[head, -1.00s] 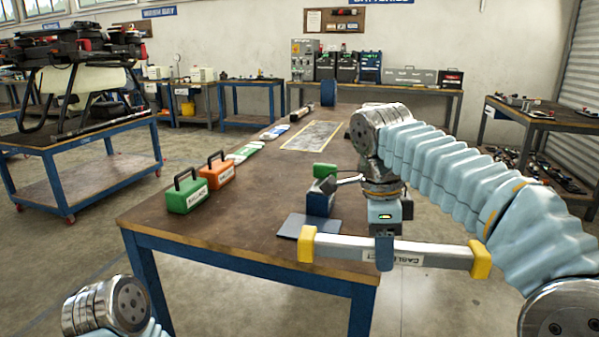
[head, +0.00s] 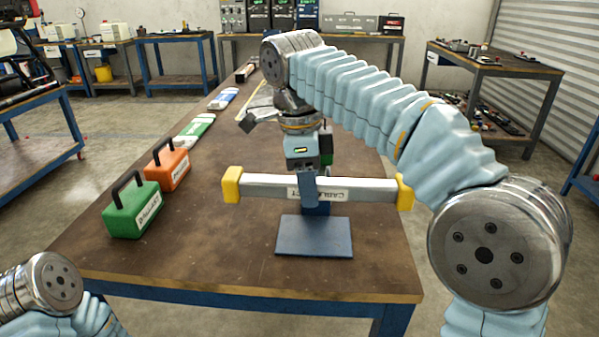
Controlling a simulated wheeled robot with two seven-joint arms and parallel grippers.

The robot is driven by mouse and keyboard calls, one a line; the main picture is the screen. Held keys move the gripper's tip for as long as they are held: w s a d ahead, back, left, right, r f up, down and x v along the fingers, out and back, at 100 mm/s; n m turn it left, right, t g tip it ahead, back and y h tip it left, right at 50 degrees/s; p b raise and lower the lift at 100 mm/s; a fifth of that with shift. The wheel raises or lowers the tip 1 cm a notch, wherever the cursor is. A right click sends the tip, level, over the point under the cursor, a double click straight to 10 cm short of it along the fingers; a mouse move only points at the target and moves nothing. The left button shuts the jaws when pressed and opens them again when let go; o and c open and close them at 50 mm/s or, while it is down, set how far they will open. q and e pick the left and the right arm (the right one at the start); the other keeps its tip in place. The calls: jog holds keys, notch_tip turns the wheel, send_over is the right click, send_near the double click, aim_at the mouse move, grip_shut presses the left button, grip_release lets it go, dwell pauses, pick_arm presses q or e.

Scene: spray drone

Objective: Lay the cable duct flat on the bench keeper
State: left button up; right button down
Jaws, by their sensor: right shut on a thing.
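The cable duct (head: 265,187) is a long grey bar with yellow end caps and a printed label. My right gripper (head: 309,190) is shut on its middle and holds it level, crosswise over the bench. A flat blue-grey plate (head: 315,237), apparently part of the bench keeper, lies on the bench on the near side of the duct. A dark upright part behind the duct is mostly hidden by my gripper and the duct. The duct appears above the plate's far edge; I cannot tell the gap. My left arm shows at the lower left, but its gripper is out of view.
A green case (head: 132,207) and an orange case (head: 167,166) stand on the bench (head: 215,255) to the left. Green-and-white (head: 194,129) and blue-and-white (head: 224,98) packs lie farther back. The bench's near left is clear. Another table (head: 490,62) stands at the right.

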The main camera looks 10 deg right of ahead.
send_over(310, 235)
notch_tip(310, 235, down, 6)
jog(key=shift+a+r+b, duration=0.15)
jog(key=shift+b, duration=0.15)
jog(key=shift+f, duration=0.8)
jog(key=shift+f+b, duration=0.7)
jog(key=shift+b, duration=0.05)
